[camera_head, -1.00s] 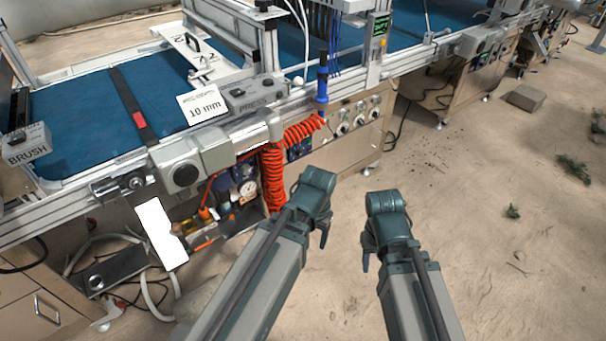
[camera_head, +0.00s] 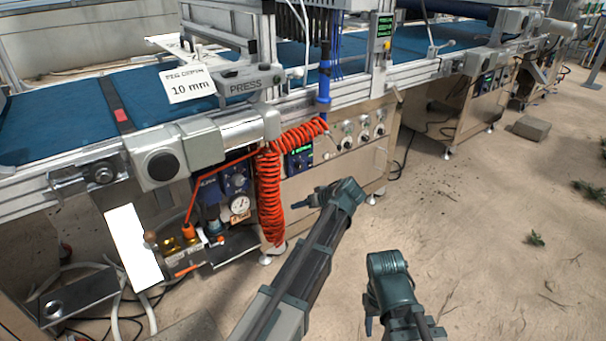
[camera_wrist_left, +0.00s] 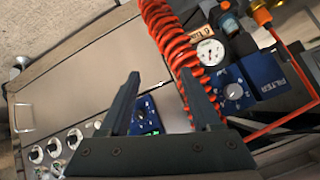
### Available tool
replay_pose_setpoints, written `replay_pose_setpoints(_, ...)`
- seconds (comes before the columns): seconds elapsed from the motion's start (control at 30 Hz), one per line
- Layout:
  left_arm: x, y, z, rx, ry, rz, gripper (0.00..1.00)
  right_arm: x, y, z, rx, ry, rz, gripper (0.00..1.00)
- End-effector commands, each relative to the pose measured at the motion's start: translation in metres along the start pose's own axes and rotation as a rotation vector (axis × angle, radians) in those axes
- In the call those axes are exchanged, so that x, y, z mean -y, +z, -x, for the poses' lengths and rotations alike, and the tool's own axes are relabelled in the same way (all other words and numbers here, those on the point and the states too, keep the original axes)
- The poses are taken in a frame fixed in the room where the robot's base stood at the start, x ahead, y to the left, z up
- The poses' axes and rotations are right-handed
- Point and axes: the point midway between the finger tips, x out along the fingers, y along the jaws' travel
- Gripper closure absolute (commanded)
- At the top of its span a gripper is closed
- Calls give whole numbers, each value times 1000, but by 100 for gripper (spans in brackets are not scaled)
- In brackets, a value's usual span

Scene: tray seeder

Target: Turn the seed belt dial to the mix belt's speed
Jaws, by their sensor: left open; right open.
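A blue box with a small green display and a dial (camera_head: 298,158) is on the beige side panel under the near belt, just right of the orange coiled hose. In the left wrist view this box (camera_wrist_left: 146,116) shows between the fingers of my left gripper (camera_wrist_left: 160,80), which is open and empty. In the head view my left gripper (camera_head: 314,198) is below and right of the box, apart from it. A similar small blue box (camera_head: 487,82) is farther down the line; its reading is too small to tell. My right gripper (camera_head: 368,322) is open, low over the floor.
The orange coiled hose (camera_head: 268,195) hangs close left of the dial box. Several round knobs (camera_head: 364,134) are on the panel to its right. A pressure gauge (camera_head: 239,204) and a blue filter unit (camera_wrist_left: 285,72) are beyond the hose.

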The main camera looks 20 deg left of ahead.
Motion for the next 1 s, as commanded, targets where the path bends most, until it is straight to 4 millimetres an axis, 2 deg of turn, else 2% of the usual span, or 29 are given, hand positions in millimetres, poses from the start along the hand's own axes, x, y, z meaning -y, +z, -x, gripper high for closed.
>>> replay_pose_setpoints(0.03,-23,-27,1,-70,-11,42,35,0,0,0,0,0,0,50)
replay_pose_setpoints(0.1,-43,-54,8,-166,-22,106,35,0,0,1,0,0,0,50)
replay_pose_setpoints(0.2,-64,-82,18,-272,-20,176,35,0,0,1,0,0,0,50)
replay_pose_setpoints(0.3,-74,-97,25,-332,-16,217,35,0,0,0,0,0,0,50)
replay_pose_setpoints(0.47,-77,-102,28,-360,-11,235,35,0,0,0,0,0,0,50)
replay_pose_setpoints(0.63,-77,-104,17,-358,-13,236,35,1,0,-5,0,0,-1,50)
replay_pose_setpoints(1.0,-74,-128,-52,-357,-14,236,35,3,-2,-34,0,0,-7,50)
